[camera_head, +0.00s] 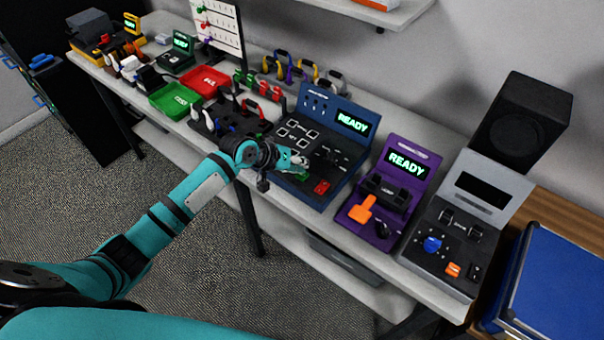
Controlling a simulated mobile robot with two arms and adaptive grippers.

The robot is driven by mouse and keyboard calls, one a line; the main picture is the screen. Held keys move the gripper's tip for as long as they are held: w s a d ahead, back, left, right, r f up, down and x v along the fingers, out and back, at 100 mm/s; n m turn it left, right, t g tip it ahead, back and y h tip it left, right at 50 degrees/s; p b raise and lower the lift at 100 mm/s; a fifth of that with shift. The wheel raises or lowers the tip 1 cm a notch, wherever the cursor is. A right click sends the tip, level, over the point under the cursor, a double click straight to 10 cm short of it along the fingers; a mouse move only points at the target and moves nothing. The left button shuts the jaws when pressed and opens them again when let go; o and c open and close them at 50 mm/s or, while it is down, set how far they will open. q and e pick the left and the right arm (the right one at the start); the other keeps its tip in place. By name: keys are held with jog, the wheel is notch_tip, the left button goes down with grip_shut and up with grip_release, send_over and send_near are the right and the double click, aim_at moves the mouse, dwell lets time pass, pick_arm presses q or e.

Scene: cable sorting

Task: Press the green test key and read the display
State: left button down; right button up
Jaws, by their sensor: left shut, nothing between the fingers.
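The blue tester (335,178) stands on the bench, and its lit display (352,122) reads READY in green letters. The green test key (302,176) shows only partly at the tester's front, just below my left gripper. A red key (322,187) sits to its right. My left gripper (301,162) reaches over the tester's front left, shut and empty, with its tips just above the green key. I cannot tell whether they touch it. My right gripper is not in view.
A purple device (407,160) also reads READY, and a grey device (460,218) with a blue knob and a dark screen stands right of it. Left lie a green tray (174,100), a red tray (204,80) and several tools. A black speaker (522,120) is behind right.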

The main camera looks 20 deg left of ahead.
pick_arm(q)
jog(key=shift+f, duration=0.5)
dwell(0.8)
jog(key=shift+r+p, duration=0.8)
jog(key=shift+r, duration=0.1)
notch_tip(320, 180, up, 5)
jog(key=p, duration=0.5)
dwell(0.6)
